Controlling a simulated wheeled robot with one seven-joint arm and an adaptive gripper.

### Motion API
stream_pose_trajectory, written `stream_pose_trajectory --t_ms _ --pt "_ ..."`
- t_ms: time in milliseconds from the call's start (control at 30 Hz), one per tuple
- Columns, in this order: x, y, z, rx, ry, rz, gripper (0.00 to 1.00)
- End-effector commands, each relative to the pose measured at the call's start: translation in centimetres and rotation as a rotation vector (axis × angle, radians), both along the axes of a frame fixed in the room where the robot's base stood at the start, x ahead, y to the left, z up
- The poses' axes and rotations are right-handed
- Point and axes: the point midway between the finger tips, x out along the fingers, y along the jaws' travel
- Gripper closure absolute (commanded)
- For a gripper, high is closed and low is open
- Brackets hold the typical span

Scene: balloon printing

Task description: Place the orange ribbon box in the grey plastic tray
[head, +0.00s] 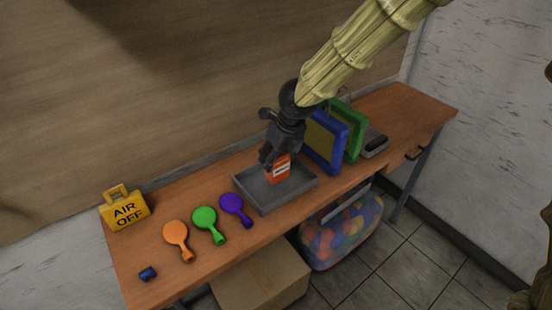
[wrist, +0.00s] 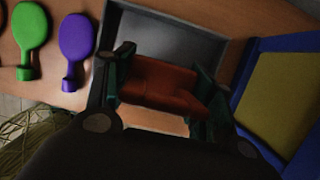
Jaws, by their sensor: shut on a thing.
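The orange ribbon box (head: 279,170) is upright at the grey plastic tray (head: 255,192), within its outline in the head view. My gripper (head: 270,156) is above the tray and shut on the box. In the wrist view the box (wrist: 160,83) sits between the two fingers of my gripper (wrist: 165,85), with the tray (wrist: 165,38) behind it. I cannot tell whether the bottom of the box touches the tray floor.
Blue (head: 326,142) and green (head: 352,128) frames stand right of the tray, close to my gripper. Orange (head: 176,235), green (head: 206,219) and purple (head: 233,205) balloon-shaped pieces lie to the left. A yellow "AIR OFF" block (head: 126,211) stands at the far left.

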Motion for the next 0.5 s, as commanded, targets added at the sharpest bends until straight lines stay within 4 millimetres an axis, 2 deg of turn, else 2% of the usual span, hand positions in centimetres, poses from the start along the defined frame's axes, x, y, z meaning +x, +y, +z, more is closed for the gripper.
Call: stream_pose_trajectory --t_ms 100,233,500 --pt "0.9 0.3 0.0 0.001 0.000 -0.002 0.72" --pt "1.1 0.4 -0.5 -0.001 0.002 0.000 0.72" --pt "1.0 0.3 -2.9 -0.002 0.001 -0.001 0.72"
